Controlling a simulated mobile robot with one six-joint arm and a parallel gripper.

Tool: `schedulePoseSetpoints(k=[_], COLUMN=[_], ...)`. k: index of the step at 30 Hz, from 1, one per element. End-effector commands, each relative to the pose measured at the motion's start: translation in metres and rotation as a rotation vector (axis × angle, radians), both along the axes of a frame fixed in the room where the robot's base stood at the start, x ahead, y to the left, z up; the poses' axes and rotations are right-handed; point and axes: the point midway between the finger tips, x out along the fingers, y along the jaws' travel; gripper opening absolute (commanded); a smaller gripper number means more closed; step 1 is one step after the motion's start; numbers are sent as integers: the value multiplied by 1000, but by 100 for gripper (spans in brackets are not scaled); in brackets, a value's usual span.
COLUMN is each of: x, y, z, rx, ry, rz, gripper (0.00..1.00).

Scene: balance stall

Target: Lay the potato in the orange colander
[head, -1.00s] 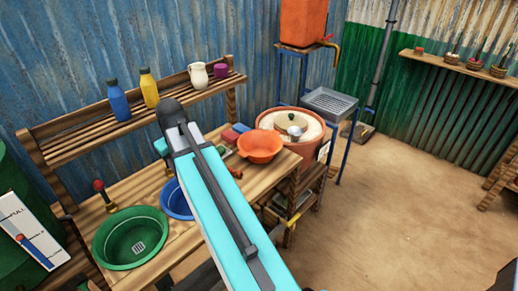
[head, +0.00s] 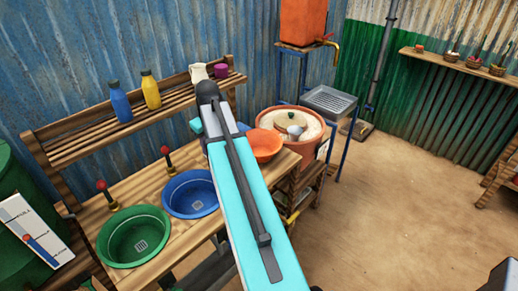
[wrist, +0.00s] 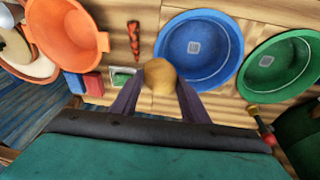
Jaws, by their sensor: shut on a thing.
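The potato (wrist: 160,73) is light brown and sits between the fingertips of my gripper (wrist: 158,85) in the wrist view. My gripper is shut on it and holds it over the wooden counter, between the orange colander and the blue basin. The orange colander (head: 266,147) stands on the counter toward its right end, partly hidden by my arm in the head view. It shows at upper left in the wrist view (wrist: 68,35), apart from the potato. The potato and my gripper are hidden behind my arm in the head view.
A blue basin (head: 190,194) and a green basin (head: 133,236) are set in the counter, with red-topped taps behind. Red and blue blocks (wrist: 84,84) and a small green-and-white item (wrist: 122,78) lie near the colander. A shelf (head: 75,148) with bottles and a jug rises behind.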

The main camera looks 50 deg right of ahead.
Motion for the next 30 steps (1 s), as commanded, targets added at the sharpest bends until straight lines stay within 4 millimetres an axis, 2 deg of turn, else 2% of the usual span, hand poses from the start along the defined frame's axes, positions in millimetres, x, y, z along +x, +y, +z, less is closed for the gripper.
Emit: schedulePoseSetpoints(k=[1,30], x=[1,3], y=[-9,-135], z=[1,2], rx=[1,0], ry=[0,0], rz=[-3,-3], gripper=[17,17])
